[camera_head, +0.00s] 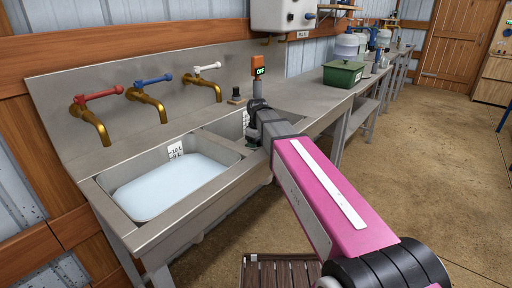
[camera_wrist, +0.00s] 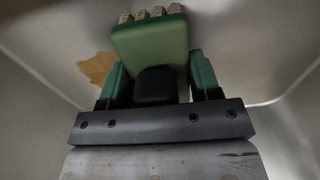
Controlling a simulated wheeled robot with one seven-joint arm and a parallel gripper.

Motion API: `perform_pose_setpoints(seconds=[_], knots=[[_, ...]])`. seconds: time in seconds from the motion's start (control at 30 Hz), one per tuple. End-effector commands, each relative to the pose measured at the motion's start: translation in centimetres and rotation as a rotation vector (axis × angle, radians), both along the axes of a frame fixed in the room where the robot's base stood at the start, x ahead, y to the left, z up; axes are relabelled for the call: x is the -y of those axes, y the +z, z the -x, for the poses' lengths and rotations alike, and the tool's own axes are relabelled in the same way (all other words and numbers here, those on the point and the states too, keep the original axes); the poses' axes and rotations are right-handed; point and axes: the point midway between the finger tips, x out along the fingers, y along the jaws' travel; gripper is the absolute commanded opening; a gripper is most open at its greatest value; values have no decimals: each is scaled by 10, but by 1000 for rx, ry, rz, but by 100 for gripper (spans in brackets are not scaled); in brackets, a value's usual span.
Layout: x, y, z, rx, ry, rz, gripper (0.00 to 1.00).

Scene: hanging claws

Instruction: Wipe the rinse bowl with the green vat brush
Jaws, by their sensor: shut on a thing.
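The green vat brush (camera_wrist: 150,43) is between the green-padded fingers of my gripper (camera_wrist: 155,85) in the wrist view. Its tan bristle tufts (camera_wrist: 152,14) point away from me, at the top of the picture. A grey bowl surface surrounds the brush, with a brown patch (camera_wrist: 96,67) left of it. I cannot tell whether the bristles touch the surface. In the head view my wrist is over the right-hand sink bowl (camera_head: 229,126), which I take as the rinse bowl.
The left sink bowl (camera_head: 207,158) holds pale water (camera_head: 172,187). Red (camera_head: 103,94), blue (camera_head: 154,80) and white (camera_head: 208,66) handled brass taps stand behind the bowls. A green tub (camera_head: 343,74) stands farther along the bench.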

Motion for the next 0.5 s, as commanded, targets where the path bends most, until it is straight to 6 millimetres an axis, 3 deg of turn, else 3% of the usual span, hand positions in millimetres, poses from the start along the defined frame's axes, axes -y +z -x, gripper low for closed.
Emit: perform_pose_setpoints(seconds=[0.3, 0.5], knots=[[9, -1, -12, 0, -2, 1, 27], [8, -1, -10, -1, -1, 1, 27]])
